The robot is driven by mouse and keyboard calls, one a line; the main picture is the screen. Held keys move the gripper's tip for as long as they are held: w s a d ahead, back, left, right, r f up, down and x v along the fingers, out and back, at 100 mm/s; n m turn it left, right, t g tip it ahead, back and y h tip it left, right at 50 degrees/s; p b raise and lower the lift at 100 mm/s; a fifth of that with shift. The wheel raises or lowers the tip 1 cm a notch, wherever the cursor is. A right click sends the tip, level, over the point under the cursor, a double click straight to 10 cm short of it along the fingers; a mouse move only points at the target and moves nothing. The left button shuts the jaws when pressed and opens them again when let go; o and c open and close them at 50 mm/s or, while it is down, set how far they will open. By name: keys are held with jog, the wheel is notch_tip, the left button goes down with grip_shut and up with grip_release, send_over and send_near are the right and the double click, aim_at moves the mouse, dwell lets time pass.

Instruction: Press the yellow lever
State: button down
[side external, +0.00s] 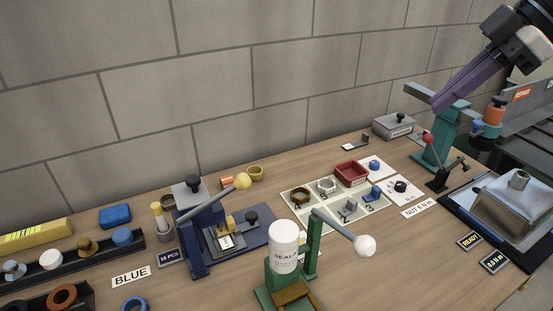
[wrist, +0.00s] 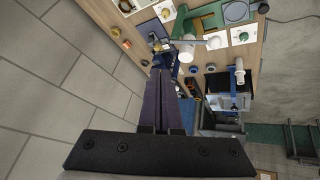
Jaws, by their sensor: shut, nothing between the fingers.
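The yellow lever is a grey arm with a yellow ball (side external: 243,181) on a blue press (side external: 192,222), left of centre in the side external view. The ball stands raised above the press base. My gripper (side external: 437,104) is at the upper right of that view, shut and empty, its long purple fingers slanting down to the left. They overlap the right green press in the picture, and the ball is well to the left of them. In the wrist view my fingers (wrist: 162,75) lie together, and their tips overlap a cluttered blue area where the lever cannot be made out surely.
A green press with a white-ball lever (side external: 365,245) and a white bottle (side external: 284,245) stand in front. Another green press (side external: 440,138) with a red-ball lever (side external: 428,138) is at right. A parts mat holds a red tray (side external: 351,174). The block wall runs behind the bench.

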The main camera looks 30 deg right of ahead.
jog(key=w+a+r+n+g+y, duration=0.1)
jog(key=w+a+r+n, duration=0.25)
jog(key=w+a, duration=0.3)
jog(key=w+a+f+n+g+y, duration=0.1)
jog(key=w+a+f+n+g, duration=0.2)
jog(key=w+a+f, duration=0.5)
jog(key=w+a, duration=0.3)
jog(key=shift+w+a+y, duration=0.2)
jog(key=shift+w+y, duration=0.1)
jog(key=shift+y, duration=0.1)
jog(key=shift+n, duration=0.25)
send_over(247, 176)
jog(key=f, duration=0.8)
jog(key=shift+s+a+f, duration=0.1)
jog(key=shift+s+a, duration=0.15)
jog(key=shift+a, duration=0.15)
jog(key=f, duration=0.3)
jog(key=shift+w+d, duration=0.2)
jog(key=shift+d, duration=0.1)
jog(key=shift+f, duration=0.45)
